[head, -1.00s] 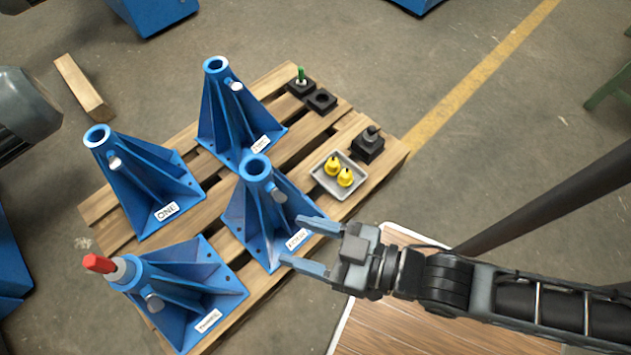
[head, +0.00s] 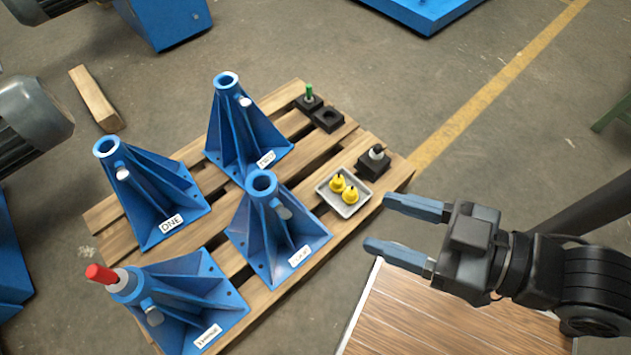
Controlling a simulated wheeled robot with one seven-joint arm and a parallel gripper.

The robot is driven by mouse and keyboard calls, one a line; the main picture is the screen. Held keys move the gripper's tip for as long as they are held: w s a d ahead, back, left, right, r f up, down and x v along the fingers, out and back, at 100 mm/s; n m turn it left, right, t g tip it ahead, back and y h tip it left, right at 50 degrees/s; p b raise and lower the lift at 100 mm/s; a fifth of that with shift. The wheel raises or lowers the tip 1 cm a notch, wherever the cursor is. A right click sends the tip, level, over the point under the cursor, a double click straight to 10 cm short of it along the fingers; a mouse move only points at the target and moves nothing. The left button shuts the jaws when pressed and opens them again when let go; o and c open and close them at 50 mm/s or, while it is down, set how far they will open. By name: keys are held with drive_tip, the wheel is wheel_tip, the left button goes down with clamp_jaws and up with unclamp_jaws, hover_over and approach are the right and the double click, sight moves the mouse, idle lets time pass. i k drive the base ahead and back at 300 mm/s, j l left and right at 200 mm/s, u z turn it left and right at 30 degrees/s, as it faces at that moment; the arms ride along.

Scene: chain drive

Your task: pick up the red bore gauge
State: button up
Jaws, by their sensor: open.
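The red bore gauge (head: 101,274) stands in the top of the blue pedestal (head: 176,303) at the front left. Its red handle sticks up, tilted to the left, above a light grey collar; its lower part is hidden in the bore. My gripper (head: 375,224) is open and empty, its two blue-grey fingers pointing left. It is at the right of the view, to the right of the pallet and far from the red bore gauge.
A wooden beam (head: 96,100) lies on the floor.

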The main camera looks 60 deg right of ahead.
sight(121, 281)
drive_tip(key=j+z, duration=0.3)
drive_tip(key=j, duration=0.45)
drive_tip(key=j+z, duration=0.3)
drive_tip(key=j, duration=0.45)
